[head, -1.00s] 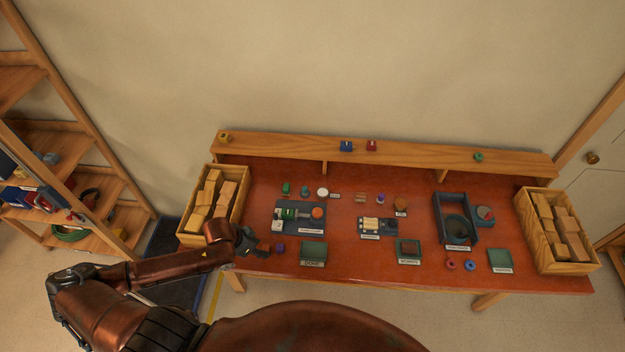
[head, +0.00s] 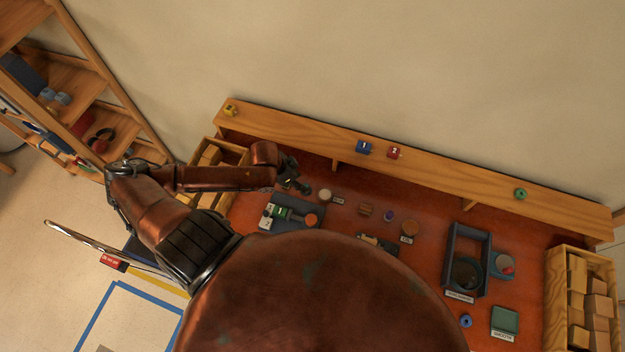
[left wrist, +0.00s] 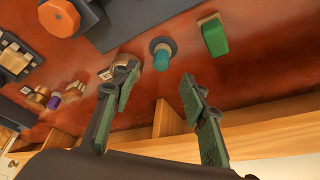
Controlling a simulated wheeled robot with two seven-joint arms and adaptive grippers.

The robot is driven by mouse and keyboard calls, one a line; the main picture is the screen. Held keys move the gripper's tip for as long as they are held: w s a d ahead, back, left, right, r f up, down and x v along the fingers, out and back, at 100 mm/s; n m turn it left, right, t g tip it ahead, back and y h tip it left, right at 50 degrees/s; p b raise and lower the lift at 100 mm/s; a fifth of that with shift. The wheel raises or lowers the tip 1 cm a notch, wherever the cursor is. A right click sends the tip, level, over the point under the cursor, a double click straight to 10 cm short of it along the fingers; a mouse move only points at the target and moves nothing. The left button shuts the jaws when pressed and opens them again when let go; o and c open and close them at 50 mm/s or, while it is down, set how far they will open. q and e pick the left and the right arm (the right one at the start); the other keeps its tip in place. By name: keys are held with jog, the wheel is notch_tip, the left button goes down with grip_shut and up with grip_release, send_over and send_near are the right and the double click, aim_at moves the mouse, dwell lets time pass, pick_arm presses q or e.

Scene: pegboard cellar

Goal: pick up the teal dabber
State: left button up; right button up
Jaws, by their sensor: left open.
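The teal dabber (left wrist: 161,58) stands on the red-brown bench top, a teal stub with a dark round collar. In the left wrist view it lies just beyond the gap between the fingertips of my left gripper (left wrist: 160,78). The gripper is open, with nothing between its green-padded fingers. In the head view my left gripper (head: 291,183) is over the back left of the bench, and the dabber is hard to make out beside it. My right gripper is not in view.
A dark fixture with an orange knob (head: 311,220) lies in front, and a pale disc (head: 325,195) to the right. A wooden ledge (head: 300,133) runs along the back. My own body hides the bench front.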

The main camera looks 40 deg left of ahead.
aim_at(306, 185)
pick_arm(q)
jog(key=shift+x, duration=0.9)
jog(key=shift+d+f, duration=0.1)
jog(key=shift+f, duration=0.25)
jog(key=x, duration=0.2)
jog(key=p+x, duration=0.1)
jog(key=shift+w+f, duration=0.25)
jog(key=shift+w, duration=0.1)
jog(key=shift+f, duration=0.4)
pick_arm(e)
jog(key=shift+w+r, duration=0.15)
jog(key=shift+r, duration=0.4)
pick_arm(q)
jog(key=c, duration=0.9)
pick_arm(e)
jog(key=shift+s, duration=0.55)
pick_arm(q)
jog(key=shift+r, duration=0.1)
